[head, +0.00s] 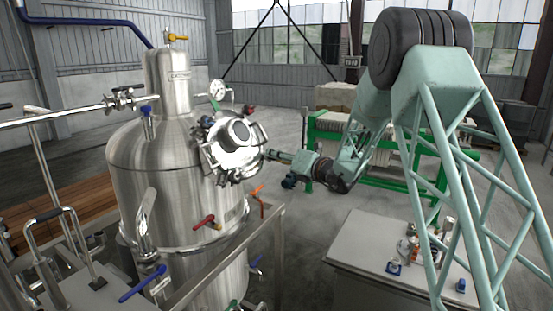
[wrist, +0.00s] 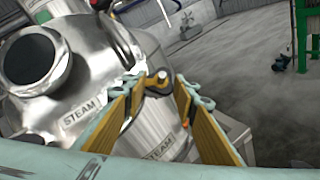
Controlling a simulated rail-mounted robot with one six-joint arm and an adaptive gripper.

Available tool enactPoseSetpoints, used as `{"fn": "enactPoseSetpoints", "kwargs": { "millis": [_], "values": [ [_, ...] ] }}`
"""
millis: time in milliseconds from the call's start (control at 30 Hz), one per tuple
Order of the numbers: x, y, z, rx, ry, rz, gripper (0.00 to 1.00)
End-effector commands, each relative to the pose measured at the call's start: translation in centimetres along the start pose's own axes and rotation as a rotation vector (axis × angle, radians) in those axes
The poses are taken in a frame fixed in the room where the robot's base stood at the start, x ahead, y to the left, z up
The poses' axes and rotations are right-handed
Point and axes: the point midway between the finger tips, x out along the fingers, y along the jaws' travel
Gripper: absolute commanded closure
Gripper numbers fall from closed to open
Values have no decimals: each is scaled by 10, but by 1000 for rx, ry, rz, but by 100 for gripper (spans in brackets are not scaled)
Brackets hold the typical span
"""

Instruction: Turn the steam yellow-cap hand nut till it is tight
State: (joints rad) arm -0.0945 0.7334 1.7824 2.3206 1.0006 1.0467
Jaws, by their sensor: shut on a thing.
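The steam tank is the tall steel vessel (head: 175,160) on the left in the head view. Its round manway lid (head: 238,145) faces right, with hand nuts around its rim. In the wrist view the lid's round port (wrist: 32,60) is at upper left, beside a STEAM label (wrist: 80,115). The yellow-cap hand nut (wrist: 156,84) sits at the lid's rim, between my fingertips. My gripper (wrist: 158,90) has its yellow-padded fingers on either side of the nut and is shut on it. In the head view my gripper (head: 270,155) meets the lid's right edge; the nut is hidden there.
A red-handled valve (head: 207,222) and an orange-handled valve (head: 260,200) stick out below the lid. A grey cabinet (head: 380,250) with small parts on top stands at lower right. A green-framed press (head: 385,150) is behind my arm. Open floor lies right of the tank.

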Motion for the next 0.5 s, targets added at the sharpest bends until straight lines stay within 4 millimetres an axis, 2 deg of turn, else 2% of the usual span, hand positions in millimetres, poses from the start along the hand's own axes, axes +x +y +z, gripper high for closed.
{"fn": "enactPoseSetpoints", "kwargs": {
  "millis": [200,500],
  "values": [
    [0,3,0,101,0,-65,84],
    [0,2,0,154,0,-99,84]
  ]
}}
